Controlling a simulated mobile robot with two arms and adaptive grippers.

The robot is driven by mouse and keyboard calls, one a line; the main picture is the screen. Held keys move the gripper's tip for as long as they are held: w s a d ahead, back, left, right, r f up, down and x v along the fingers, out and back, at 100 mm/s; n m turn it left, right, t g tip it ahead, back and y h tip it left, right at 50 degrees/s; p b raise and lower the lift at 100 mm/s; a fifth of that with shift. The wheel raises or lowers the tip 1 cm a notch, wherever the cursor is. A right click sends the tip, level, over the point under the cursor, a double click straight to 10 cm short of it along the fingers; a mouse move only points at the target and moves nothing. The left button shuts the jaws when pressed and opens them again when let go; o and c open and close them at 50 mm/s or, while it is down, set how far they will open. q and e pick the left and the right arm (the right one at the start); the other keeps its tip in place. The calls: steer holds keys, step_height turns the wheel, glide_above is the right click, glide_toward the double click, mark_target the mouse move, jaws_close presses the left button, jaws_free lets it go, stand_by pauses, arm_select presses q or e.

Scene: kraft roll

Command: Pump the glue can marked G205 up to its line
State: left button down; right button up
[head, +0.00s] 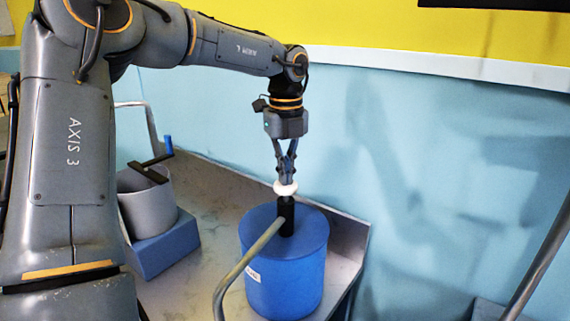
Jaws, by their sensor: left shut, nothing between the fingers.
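A blue glue can (285,275) stands on the bench, with a small white label on its left side whose text is too small to read. A black pump neck (286,215) rises from its lid, topped by a white knob (285,188). A grey bent spout pipe (245,262) runs from the pump to the lower left. My left gripper (286,180) points down with its fingers shut, right at the top of the white knob. I cannot tell whether the fingertips press on it. No fill line or gauge shows. My right gripper is not in view.
A grey pot (148,203) with a blue-handled crank (158,160) stands on a blue block (165,248) at the left of the bench (222,190). The blue wall lies close behind. A grey rod (540,258) slants at the far right.

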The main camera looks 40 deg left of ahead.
arm_select(q)
steer(key=shift+f, duration=0.5)
steer(key=shift+r, duration=0.25)
steer(key=shift+r+p, duration=3)
steer(key=shift+r, duration=0.85)
steer(key=shift+f, duration=0.15)
steer(key=shift+f+b, duration=2.95)
steer(key=shift+f, duration=0.85)
steer(key=shift+r+p, duration=3.05)
steer(key=shift+r, duration=0.9)
